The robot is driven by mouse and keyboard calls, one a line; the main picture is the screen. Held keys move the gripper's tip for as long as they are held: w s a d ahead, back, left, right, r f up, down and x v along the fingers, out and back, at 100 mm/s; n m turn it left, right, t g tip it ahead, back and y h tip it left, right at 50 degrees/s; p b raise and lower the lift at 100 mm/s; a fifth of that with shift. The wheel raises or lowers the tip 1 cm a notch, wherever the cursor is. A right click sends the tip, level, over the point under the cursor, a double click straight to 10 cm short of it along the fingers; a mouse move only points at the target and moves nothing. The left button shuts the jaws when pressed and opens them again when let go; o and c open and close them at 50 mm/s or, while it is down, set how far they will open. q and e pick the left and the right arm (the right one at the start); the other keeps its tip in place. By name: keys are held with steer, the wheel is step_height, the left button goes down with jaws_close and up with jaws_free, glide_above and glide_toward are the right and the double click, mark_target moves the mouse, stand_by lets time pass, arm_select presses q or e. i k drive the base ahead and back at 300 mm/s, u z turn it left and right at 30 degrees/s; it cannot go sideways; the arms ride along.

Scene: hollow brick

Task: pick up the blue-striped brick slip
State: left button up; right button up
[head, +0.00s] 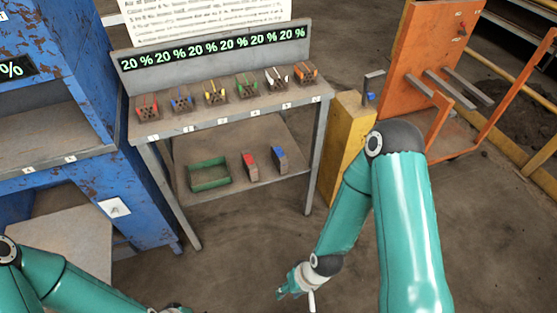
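The blue-striped brick slip (280,162) stands on the lower shelf of the grey table, towards its right side. It is a small grey-brown block with a blue band near its top. A similar slip with a red band (249,166) stands just left of it, apart from it. My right gripper (296,291) is low in the head view, below and in front of the shelf, well clear of both slips. It is too small to tell whether it is open. My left gripper (177,309) barely shows at the bottom edge, and its fingers are cut off.
A green open tray (209,175) lies on the lower shelf left of the slips. The grey table's top (228,108) holds several bricks with coloured parts. A blue cabinet (100,130) stands left, a yellow box (347,130) right of the table, an orange cart (425,60) beyond.

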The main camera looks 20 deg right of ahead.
mark_target(281, 162)
steer(key=k, duration=0.6)
steer(key=u, duration=0.4)
steer(key=i, duration=1.8)
steer(key=z, duration=0.55)
